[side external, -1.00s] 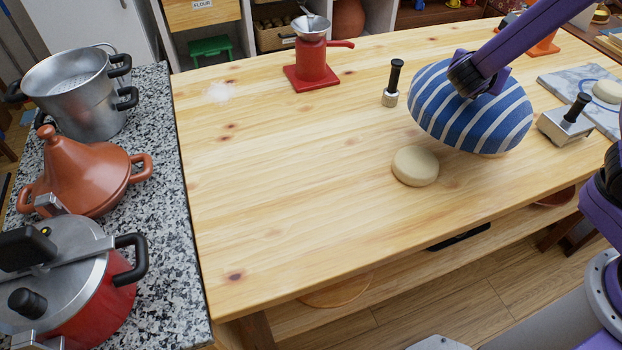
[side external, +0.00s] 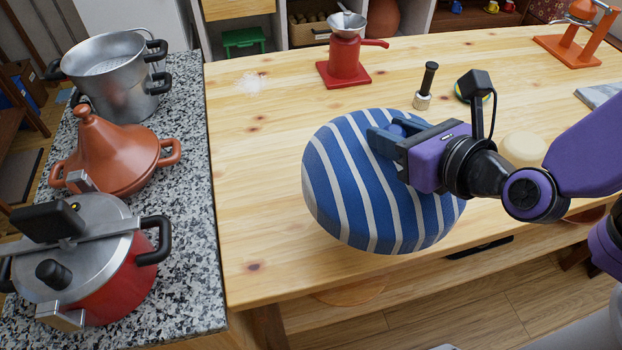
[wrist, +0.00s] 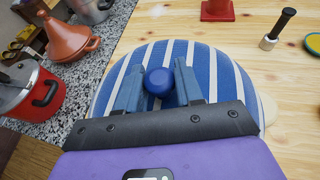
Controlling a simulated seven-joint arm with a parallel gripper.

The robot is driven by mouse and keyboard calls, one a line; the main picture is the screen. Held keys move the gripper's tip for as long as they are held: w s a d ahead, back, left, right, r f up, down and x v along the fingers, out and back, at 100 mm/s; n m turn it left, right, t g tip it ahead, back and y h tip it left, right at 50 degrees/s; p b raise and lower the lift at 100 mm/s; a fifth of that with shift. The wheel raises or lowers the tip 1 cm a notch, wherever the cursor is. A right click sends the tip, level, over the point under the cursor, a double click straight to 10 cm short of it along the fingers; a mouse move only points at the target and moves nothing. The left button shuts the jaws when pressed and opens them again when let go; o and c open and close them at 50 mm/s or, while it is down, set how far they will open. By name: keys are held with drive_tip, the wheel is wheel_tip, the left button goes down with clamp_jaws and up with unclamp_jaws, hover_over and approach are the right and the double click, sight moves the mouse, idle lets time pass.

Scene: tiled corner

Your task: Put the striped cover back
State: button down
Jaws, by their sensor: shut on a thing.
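The striped cover (side external: 350,190) is a large blue dome with white stripes and a round blue knob (wrist: 158,81). My gripper (side external: 388,137) is shut on the knob, with one finger on each side of it in the wrist view. The cover hangs over the front middle of the wooden table and looks slightly tilted; I cannot tell its exact height above the table. A pale round dough piece (side external: 523,149) lies on the table to the right, behind my gripper. Whatever is beneath the cover is hidden.
A granite counter (side external: 195,250) at left holds a red pressure cooker (side external: 110,285), a clay tagine (side external: 110,160) and a steel pot (side external: 115,90). A red grinder (side external: 345,62), a black-handled stamp (side external: 424,90) and an orange stand (side external: 568,50) stand farther back.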

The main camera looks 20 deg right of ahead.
sight(324, 125)
drive_tip(key=w+a+f, duration=0.1)
drive_tip(key=w+a, duration=0.1)
drive_tip(key=w+a+f, duration=0.1)
drive_tip(key=w+a, duration=0.1)
drive_tip(key=w+a+f, duration=0.1)
drive_tip(key=w+f, duration=0.1)
drive_tip(key=shift+w+a, duration=0.2)
drive_tip(key=shift+a, duration=0.2)
drive_tip(key=w+a+f, duration=0.3)
drive_tip(key=f, duration=0.5)
drive_tip(key=shift+w+a+f, duration=0.15)
drive_tip(key=shift+w+f, duration=0.05)
drive_tip(key=shift+f, duration=0.15)
drive_tip(key=shift+f, duration=0.15)
drive_tip(key=c, duration=0.7)
unclamp_jaws()
